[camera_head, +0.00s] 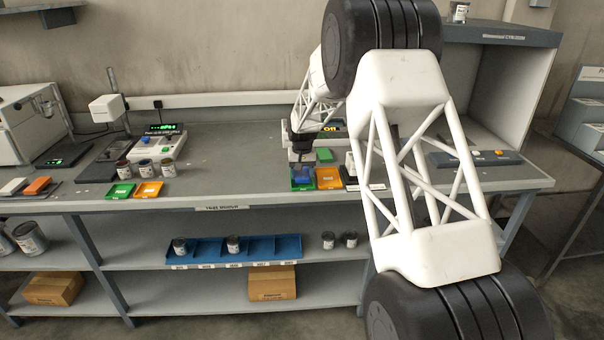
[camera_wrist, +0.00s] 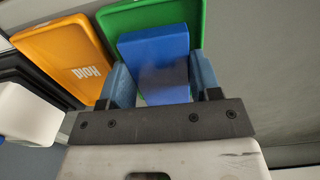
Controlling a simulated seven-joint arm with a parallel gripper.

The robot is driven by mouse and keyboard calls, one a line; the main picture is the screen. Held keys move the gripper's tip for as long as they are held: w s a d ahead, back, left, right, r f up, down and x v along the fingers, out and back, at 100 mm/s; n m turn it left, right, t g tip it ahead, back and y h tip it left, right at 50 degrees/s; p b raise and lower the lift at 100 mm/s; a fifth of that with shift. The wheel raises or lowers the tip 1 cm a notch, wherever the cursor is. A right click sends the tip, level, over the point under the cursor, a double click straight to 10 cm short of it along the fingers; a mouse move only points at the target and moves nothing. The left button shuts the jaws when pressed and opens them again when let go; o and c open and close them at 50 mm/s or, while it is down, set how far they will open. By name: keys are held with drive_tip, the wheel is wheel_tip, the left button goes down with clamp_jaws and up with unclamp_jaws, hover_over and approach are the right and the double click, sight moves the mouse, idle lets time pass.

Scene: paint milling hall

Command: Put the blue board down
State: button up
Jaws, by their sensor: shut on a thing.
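The blue board (camera_wrist: 155,58) is a flat blue block between the two fingers of my gripper (camera_wrist: 160,85) in the wrist view. My gripper is shut on it. The board is over a green tray (camera_wrist: 112,22), covering much of it; whether it touches the tray floor I cannot tell. In the head view my gripper (camera_head: 302,166) points down at the bench with the blue board (camera_head: 303,174) at its tip, over the green tray (camera_head: 296,187). An orange tray (camera_wrist: 62,50) marked "Hold" lies beside the green one; the orange tray also shows in the head view (camera_head: 329,181).
On the grey bench (camera_head: 220,180), another green tray (camera_head: 120,191) and orange tray (camera_head: 148,190) lie left, near several small cans (camera_head: 145,167). A green block (camera_head: 324,155) is behind my gripper. A blue divided bin (camera_head: 210,251) is on the shelf below. Mid-bench is clear.

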sight(302, 174)
drive_tip(key=shift+f, duration=0.6)
drive_tip(key=o, duration=1)
drive_tip(key=shift+r, duration=0.15)
wheel_tip(302, 174, up, 13)
idle(0.8)
